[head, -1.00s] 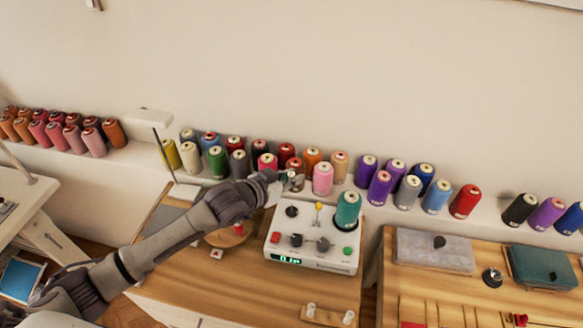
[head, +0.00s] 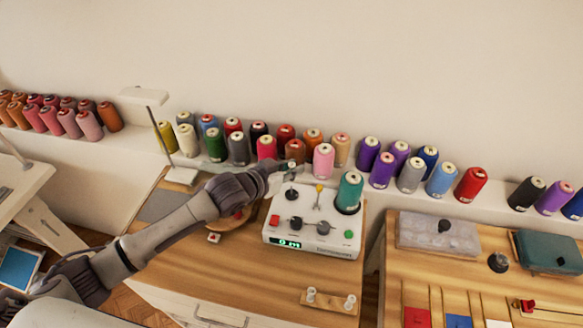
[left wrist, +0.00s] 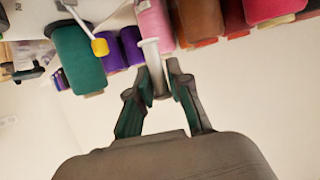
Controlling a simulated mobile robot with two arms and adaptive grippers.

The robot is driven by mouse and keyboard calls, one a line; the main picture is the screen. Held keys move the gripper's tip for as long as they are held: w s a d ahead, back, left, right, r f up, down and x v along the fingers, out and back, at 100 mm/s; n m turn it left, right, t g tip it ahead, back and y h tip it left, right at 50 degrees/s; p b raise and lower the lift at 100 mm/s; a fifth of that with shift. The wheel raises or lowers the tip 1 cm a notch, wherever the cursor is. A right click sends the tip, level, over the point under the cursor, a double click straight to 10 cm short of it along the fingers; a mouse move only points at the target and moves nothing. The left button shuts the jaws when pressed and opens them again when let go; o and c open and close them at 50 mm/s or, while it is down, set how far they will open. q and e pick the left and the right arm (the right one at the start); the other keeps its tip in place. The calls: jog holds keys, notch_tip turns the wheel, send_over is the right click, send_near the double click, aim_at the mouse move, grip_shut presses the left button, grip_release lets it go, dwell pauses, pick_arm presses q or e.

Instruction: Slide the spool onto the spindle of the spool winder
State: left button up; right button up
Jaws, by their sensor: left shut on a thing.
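The white spool winder (head: 312,242) stands on the wooden table, with a teal thread cone (head: 349,192) at its back right corner. My left gripper (head: 286,167) is above the winder's back left part. It is shut on a small pale spool (head: 291,168), which also shows upright between the fingertips in the left wrist view (left wrist: 155,67). A dark upright post (head: 291,194) on the winder, probably the spindle, stands just below the spool in the head view. The spool looks apart from it; the exact gap is unclear. My right gripper is not in view.
A shelf (head: 240,180) full of coloured thread cones runs close behind the winder. A yellow-tipped guide (head: 319,188) stands right of the post. A wooden holder (head: 328,304) with two small spools lies in front. A lamp (head: 150,98) stands left.

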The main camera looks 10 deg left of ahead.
pick_arm(q)
jog(key=shift+f+b, duration=0.4)
jog(key=shift+f, duration=0.2)
jog(key=shift+r, duration=0.1)
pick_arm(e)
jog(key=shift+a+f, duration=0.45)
pick_arm(q)
jog(key=shift+p, duration=0.4)
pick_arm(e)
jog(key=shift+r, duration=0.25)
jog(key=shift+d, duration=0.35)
pick_arm(q)
jog(key=shift+s+f+b, duration=0.1)
jog(key=shift+f+b, duration=0.75)
jog(key=shift+f, duration=1)
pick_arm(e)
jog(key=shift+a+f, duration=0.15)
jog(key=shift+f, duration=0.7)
pick_arm(q)
jog(key=shift+f+b, duration=0.4)
jog(key=shift+f, duration=0.35)
jog(key=o, duration=0.7)
jog(key=shift+o, duration=0.2)
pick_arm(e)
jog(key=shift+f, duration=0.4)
